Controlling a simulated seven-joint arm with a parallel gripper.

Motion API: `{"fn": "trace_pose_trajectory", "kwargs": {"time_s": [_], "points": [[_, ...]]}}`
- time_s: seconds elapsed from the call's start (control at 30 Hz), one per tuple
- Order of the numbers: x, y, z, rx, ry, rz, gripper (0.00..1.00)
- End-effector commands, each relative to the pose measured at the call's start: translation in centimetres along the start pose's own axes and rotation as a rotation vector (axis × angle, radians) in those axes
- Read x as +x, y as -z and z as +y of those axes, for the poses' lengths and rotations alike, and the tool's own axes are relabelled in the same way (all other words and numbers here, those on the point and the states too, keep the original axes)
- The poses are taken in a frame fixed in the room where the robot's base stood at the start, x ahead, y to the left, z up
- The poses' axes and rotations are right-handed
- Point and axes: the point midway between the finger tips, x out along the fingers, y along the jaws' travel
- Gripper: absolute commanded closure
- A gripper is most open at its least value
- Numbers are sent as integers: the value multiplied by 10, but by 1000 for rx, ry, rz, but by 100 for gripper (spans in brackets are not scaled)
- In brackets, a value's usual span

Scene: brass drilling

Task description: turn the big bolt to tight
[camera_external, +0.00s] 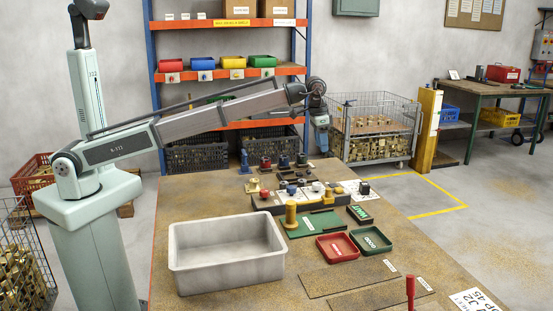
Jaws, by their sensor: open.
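My gripper (322,148) hangs at the end of my arm above the far side of the workbench (215,205). It points down and is open, with nothing seen between its fingers. A row of small fixtures stands at the bench's back: a blue one (245,162), a red one (265,163) and others. In front of them is a dark block (310,202) with several round parts on top. A brass cylinder (291,214) stands upright at the green plate (318,222). Which part is the big bolt is too small to tell.
A large grey bin (226,270) stands at the bench's front left. Red (337,247) and green (371,240) trays lie right of its middle. A red upright handle (410,290) rises at the front. Flat brown mats lie between. The space around my gripper looks clear.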

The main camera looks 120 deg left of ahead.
Motion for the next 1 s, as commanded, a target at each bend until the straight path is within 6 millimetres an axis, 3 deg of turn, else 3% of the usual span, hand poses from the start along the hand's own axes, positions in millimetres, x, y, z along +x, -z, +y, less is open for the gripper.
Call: {"fn": "trace_pose_trajectory", "kwargs": {"time_s": [0.03,0.1,0.3,0.57,1.0], "points": [[-1,-3,-23,-33,2,-36,47],[-2,-9,-46,-65,3,-79,47],[-3,-21,-79,-116,2,-148,47],[16,-26,-82,-121,3,-156,47],[92,-38,-81,-120,2,-155,47]]}}
